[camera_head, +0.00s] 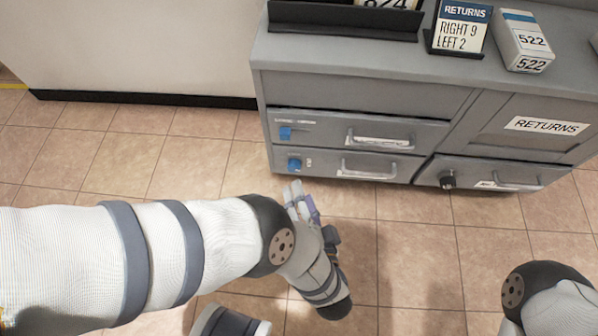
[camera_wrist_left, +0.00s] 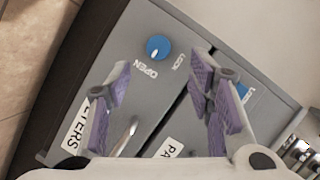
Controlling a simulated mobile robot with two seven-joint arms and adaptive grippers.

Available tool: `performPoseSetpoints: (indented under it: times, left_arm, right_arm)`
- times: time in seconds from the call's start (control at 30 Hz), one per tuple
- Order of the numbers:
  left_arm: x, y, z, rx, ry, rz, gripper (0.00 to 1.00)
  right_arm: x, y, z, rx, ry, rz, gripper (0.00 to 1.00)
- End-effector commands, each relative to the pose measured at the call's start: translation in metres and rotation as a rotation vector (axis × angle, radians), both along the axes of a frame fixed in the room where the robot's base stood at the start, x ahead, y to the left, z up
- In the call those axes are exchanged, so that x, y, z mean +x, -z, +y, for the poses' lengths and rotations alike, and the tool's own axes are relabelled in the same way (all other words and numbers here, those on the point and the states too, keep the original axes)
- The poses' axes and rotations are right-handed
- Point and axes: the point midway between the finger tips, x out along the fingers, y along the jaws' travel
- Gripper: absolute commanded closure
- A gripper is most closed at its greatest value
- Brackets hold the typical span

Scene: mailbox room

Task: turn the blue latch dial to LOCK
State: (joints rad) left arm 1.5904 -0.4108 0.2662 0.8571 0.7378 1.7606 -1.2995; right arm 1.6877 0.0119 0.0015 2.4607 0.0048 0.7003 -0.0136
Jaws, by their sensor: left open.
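Two blue dials sit on the grey cabinet's left side in the head view, an upper one (camera_head: 286,133) and a lower one (camera_head: 295,165). In the left wrist view the nearer blue dial (camera_wrist_left: 158,47) has OPEN and LOCK printed beside it; its white mark appears to point toward OPEN. The other dial (camera_wrist_left: 243,90) is partly hidden behind a finger. My left gripper (camera_head: 301,196) is open just below and in front of the lower dial, apart from it. Its purple-padded fingers (camera_wrist_left: 160,82) frame the drawer face below the nearer dial. My right gripper is not in view.
The grey cabinet (camera_head: 345,92) has drawers with handles (camera_head: 369,167) beside the dials and a black knob (camera_head: 447,181) at the lower right. A returns sign (camera_head: 462,28) and a box (camera_head: 522,42) stand on top. Tiled floor is clear left of the cabinet.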

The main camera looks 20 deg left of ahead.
Motion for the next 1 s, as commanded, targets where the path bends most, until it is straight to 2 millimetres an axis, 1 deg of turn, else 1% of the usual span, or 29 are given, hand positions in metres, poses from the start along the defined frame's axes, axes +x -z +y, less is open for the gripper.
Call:
performPoseSetpoints:
  times: [0.03,0.13,0.2,0.3,0.43,0.63,0.67,0.7,0.77,0.8,0.83,0.87,1.0]
  left_arm:
    - [0.012,0.004,0.007,0.002,0.003,-0.002,0.52]
    - [0.031,0.010,0.020,0.001,0.003,-0.002,0.52]
    - [0.041,0.013,0.028,-0.001,0.003,0.000,0.52]
    - [0.051,0.016,0.036,-0.002,0.002,0.001,0.52]
    - [0.057,0.016,0.040,-0.003,0.003,0.001,0.52]
    - [0.057,0.016,0.040,-0.003,0.003,0.001,0.52]
    - [0.057,0.016,0.040,-0.003,0.003,0.001,0.57]
    - [0.057,0.016,0.040,-0.003,0.003,0.001,0.66]
    - [0.057,0.016,0.040,-0.003,0.003,0.001,0.79]
    - [0.057,0.016,0.040,-0.003,0.003,0.001,0.88]
    - [0.057,0.016,0.040,-0.003,0.003,0.001,0.95]
    - [0.057,0.016,0.040,-0.003,0.002,0.002,1.00]
    - [0.057,0.016,0.040,-0.004,0.002,0.001,1.00]
  right_arm:
    - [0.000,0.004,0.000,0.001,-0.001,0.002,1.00]
    - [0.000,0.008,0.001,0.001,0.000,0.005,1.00]
    - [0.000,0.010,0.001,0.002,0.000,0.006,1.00]
    - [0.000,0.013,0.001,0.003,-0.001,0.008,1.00]
    - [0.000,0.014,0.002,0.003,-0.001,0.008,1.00]
    - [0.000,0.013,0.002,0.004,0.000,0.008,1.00]
    - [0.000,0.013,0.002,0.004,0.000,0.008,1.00]
    - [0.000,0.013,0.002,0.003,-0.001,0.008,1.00]
    - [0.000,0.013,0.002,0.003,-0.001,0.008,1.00]
    - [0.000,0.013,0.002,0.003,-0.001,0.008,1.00]
    - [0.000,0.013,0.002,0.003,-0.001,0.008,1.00]
    - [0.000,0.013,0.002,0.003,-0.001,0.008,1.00]
    - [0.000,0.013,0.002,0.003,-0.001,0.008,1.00]
